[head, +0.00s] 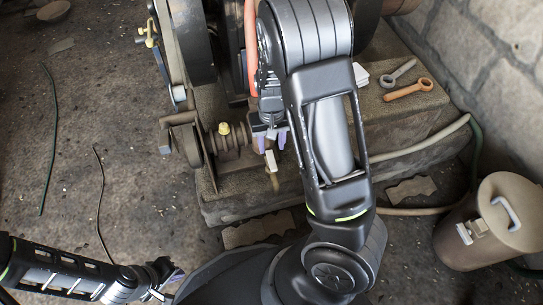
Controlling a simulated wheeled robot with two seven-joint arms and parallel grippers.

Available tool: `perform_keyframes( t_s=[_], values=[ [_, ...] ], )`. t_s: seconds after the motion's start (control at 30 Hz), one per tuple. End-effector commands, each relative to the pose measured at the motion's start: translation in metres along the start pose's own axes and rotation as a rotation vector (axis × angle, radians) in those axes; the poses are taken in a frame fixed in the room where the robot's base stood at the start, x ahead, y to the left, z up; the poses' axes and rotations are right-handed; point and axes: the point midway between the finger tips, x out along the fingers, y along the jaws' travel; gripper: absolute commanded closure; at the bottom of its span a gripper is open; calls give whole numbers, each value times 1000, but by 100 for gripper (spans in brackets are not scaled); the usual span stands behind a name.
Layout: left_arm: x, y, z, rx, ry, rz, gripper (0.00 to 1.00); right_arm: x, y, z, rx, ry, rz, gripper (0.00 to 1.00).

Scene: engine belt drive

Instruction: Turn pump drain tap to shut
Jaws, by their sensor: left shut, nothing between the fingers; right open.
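What looks like the pump drain tap (271,161) has a small pale lever, with a brass-coloured part below it, at the front of the stone plinth. My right gripper (272,141) is just above the lever in the picture, its two purple fingertips apart and pointing toward it. I cannot tell whether the fingers touch the lever. My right arm hides part of the machine behind it. My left gripper (170,284) is low at the lower left, shut and empty, away from the tap.
Left of the tap is a ribbed shaft with a yellow cap (224,128). A lidded can (494,215) and a hose are at the right. The left floor is mostly clear.

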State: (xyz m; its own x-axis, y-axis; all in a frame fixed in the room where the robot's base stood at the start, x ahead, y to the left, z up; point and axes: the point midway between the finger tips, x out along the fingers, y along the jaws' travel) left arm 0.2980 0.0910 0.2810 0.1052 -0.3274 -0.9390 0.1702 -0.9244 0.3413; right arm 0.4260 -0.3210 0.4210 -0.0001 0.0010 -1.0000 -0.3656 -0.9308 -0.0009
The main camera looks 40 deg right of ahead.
Motion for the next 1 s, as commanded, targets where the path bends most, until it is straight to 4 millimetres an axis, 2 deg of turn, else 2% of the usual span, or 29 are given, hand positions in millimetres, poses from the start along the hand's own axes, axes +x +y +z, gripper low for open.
perform_keyframes(
  t_s=[0.2,0.4,0.53,0.8,1.0],
  values=[
    [23,-8,-2,-2,10,-1,100,38,1,0,0,-2,1,58],
    [37,-12,-4,-3,18,-1,100,64,0,0,0,-1,1,58],
    [39,-12,-5,-3,21,-1,100,70,0,0,0,0,0,58],
    [38,-12,-5,-3,21,-1,100,69,0,0,0,0,0,59],
    [38,-12,-5,-3,21,-1,100,69,0,0,-1,0,0,75]
  ],
)
